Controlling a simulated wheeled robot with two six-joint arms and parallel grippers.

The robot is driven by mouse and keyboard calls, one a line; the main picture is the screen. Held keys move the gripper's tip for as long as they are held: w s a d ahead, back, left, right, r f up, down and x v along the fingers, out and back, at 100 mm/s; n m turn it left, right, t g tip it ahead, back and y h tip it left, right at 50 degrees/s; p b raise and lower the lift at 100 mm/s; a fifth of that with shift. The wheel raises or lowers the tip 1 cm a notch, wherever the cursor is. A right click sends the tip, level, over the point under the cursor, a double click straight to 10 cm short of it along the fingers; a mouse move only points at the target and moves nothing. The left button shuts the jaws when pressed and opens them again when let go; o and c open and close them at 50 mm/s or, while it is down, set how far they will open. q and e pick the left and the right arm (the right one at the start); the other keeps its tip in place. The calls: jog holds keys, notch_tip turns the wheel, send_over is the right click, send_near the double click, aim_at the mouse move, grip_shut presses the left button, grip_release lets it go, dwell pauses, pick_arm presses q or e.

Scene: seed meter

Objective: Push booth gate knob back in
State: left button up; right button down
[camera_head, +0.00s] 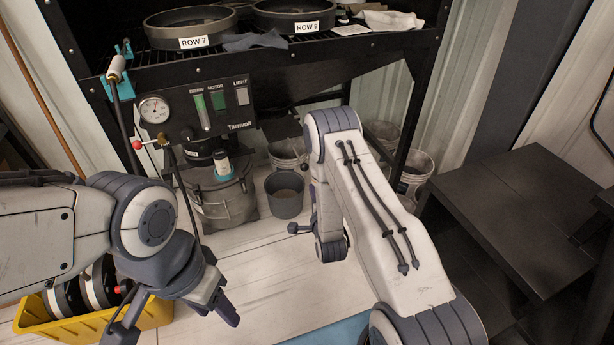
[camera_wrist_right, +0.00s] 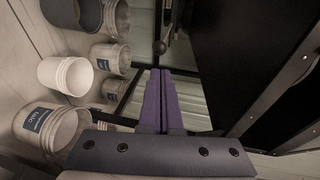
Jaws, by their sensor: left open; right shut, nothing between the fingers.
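A dark round knob (camera_wrist_right: 160,47) on a thin stem shows in the right wrist view, just beyond my right fingertips. I take it as the booth gate knob; I cannot tell how far out it stands or whether the fingers touch it. My right gripper (camera_wrist_right: 161,72) is shut and empty, its purple fingers together and pointing toward the knob. In the head view the right arm hides most of that gripper, and I cannot make out the gate there. My left gripper (camera_head: 180,325) is open and empty at the lower left, away from the black booth frame (camera_head: 300,52).
The panel (camera_head: 205,110) carries a gauge (camera_head: 154,110). A red-ended lever (camera_head: 138,145) is at its left. A metal pot (camera_head: 222,192) and a grey bucket (camera_head: 286,192) stand below. A yellow bin (camera_head: 95,322) is near my left gripper. Black steps (camera_head: 520,210) stand right.

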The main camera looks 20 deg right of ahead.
aim_at(305, 169)
jog(key=b+x, duration=0.1)
jog(key=x, duration=0.9)
jog(key=shift+w+d, duration=0.1)
jog(key=shift+w, duration=0.15)
pick_arm(q)
jog(key=shift+f, duration=0.7)
